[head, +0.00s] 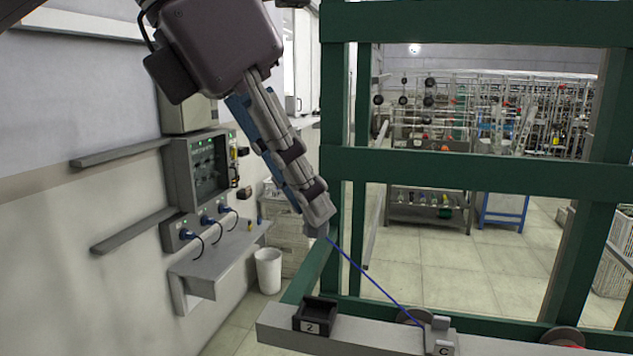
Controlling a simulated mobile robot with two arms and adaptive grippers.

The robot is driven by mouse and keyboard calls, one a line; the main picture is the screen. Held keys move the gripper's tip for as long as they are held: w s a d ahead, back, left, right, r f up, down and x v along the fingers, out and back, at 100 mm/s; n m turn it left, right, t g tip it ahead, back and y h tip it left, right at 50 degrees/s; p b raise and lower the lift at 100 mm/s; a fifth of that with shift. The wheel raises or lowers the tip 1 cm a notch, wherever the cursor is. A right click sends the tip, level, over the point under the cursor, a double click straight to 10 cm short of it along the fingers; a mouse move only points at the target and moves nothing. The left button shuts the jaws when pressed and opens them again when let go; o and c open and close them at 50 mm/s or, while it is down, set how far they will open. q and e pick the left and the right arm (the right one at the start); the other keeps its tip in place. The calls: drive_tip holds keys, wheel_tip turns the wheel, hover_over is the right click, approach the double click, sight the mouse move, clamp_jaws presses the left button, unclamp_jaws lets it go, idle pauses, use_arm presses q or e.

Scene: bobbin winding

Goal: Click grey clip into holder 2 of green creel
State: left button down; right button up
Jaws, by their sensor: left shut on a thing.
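My left gripper (318,213) reaches down from the top, in front of the green creel (450,168). It is shut on a small grey piece at its tips, which looks like the grey clip (316,231); the fingers hide most of it. A blue thread (372,276) runs taut from it down right to a grey block marked C (441,337). Holder 2 (316,310) is a black, open-topped block labelled 2 on the creel's grey front rail (365,336). The clip is well above holder 2 and apart from it. My right gripper is not in view.
A wall control box (205,165) with cables and a grey shelf (222,262) stand at left. A white bin (268,270) is on the floor. Green posts and crossbars stand close right of my gripper. Racks of bobbins (430,205) are far behind.

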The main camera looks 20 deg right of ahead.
use_arm(q)
drive_tip(key=f+b, duration=0.6)
drive_tip(key=f, duration=0.1)
drive_tip(key=shift+d+f, duration=0.1)
drive_tip(key=shift+d, duration=0.1)
drive_tip(key=shift+a+r, duration=0.1)
drive_tip(key=shift+r, duration=0.35)
drive_tip(key=shift+w, duration=0.1)
drive_tip(key=shift+a+p, duration=0.15)
drive_tip(key=shift+p, duration=0.15)
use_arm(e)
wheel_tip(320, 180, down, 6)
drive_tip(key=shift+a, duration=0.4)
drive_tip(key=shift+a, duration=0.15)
